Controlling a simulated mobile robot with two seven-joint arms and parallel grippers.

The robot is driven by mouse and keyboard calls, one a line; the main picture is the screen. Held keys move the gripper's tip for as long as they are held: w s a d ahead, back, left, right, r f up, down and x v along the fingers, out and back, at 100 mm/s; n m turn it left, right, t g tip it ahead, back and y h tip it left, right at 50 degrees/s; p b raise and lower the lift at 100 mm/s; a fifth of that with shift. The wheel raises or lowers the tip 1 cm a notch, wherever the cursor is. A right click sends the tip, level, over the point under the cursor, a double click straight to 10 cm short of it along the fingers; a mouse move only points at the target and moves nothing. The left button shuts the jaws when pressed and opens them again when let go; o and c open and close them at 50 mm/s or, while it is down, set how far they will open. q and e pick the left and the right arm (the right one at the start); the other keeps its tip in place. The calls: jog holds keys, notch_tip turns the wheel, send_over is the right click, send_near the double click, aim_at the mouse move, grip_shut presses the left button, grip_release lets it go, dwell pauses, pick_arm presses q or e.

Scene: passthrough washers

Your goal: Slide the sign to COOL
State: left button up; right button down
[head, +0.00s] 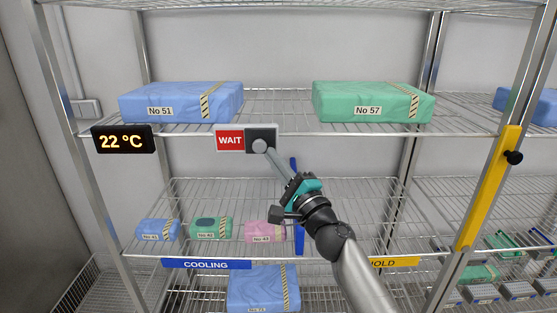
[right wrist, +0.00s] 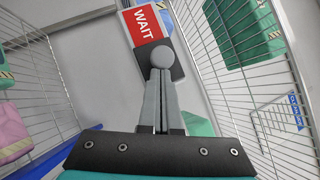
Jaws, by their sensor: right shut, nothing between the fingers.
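The sign (head: 230,140) hangs at the front edge of the upper shelf and shows a red face reading WAIT. A dark grey slider plate (head: 271,133) with a round grey knob (head: 260,146) covers its right part. The sign (right wrist: 143,22) and knob (right wrist: 161,56) also show in the right wrist view. My right gripper (head: 269,152) is shut and empty, its fingertips right at the knob; I cannot tell whether they touch it. The closed fingers (right wrist: 160,72) overlap the knob's lower edge in the wrist view. My left gripper is not in view. No COOL lettering shows.
A display (head: 124,139) left of the sign reads 22 °C. A blue pack No 51 (head: 180,101) and green pack No 57 (head: 372,101) lie on the upper shelf. Small packs (head: 210,228) sit on the shelf below, behind a COOLING label (head: 206,264). A yellow post bar (head: 487,190) stands right.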

jog(key=a+b, duration=0.1)
jog(key=a, duration=0.6)
jog(key=shift+a, duration=0.15)
jog(key=shift+s, duration=0.1)
